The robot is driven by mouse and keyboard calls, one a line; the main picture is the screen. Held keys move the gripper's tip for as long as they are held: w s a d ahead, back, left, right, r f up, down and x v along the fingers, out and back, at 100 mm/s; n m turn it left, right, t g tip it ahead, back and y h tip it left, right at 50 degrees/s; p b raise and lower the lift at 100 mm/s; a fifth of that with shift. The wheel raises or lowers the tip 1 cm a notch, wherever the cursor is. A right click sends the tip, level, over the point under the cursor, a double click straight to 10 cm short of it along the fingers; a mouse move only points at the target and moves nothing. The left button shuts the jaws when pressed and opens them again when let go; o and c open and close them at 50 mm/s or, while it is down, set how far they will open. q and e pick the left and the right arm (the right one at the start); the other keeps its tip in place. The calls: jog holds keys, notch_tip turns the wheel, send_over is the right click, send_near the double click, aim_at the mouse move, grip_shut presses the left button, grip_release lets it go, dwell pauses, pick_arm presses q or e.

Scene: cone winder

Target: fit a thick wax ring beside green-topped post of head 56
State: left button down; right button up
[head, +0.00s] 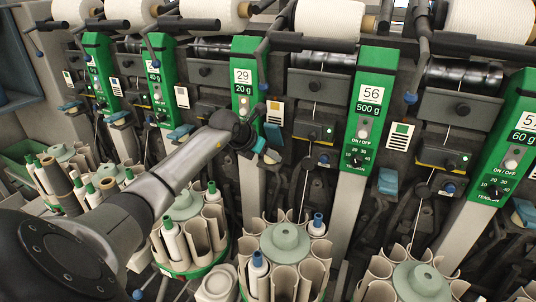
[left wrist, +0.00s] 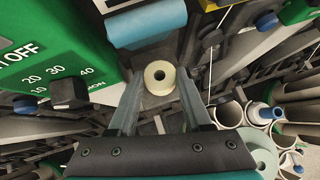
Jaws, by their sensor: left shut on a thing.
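My left gripper (head: 268,152) reaches in from the left, in front of the machine between the panels marked 29 (head: 243,85) and 56 (head: 371,100). In the left wrist view its two grey fingers (left wrist: 158,95) are shut on a cream wax ring (left wrist: 159,77), whose round hole faces the camera. The ring is held clear of the parts behind it. In the head view I cannot make out the ring at the fingertips. My right gripper is not in view.
A blue pad (left wrist: 147,22) lies just beyond the ring, and a green panel with a black knob (left wrist: 68,92) is to its left. Below head 56 stands a round magazine of cream tubes (head: 285,278). White yarn cones (head: 330,17) sit along the top.

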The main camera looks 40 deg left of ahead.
pick_arm(q)
jog(key=shift+f, duration=0.15)
jog(key=shift+c, duration=1.7)
grip_release()
jog(key=shift+s+r, duration=0.15)
jog(key=shift+r, duration=0.2)
jog(key=v, duration=1.1)
jog(key=shift+s+r+p, duration=0.2)
jog(key=shift+s+p, duration=0.05)
jog(key=shift+p, duration=0.2)
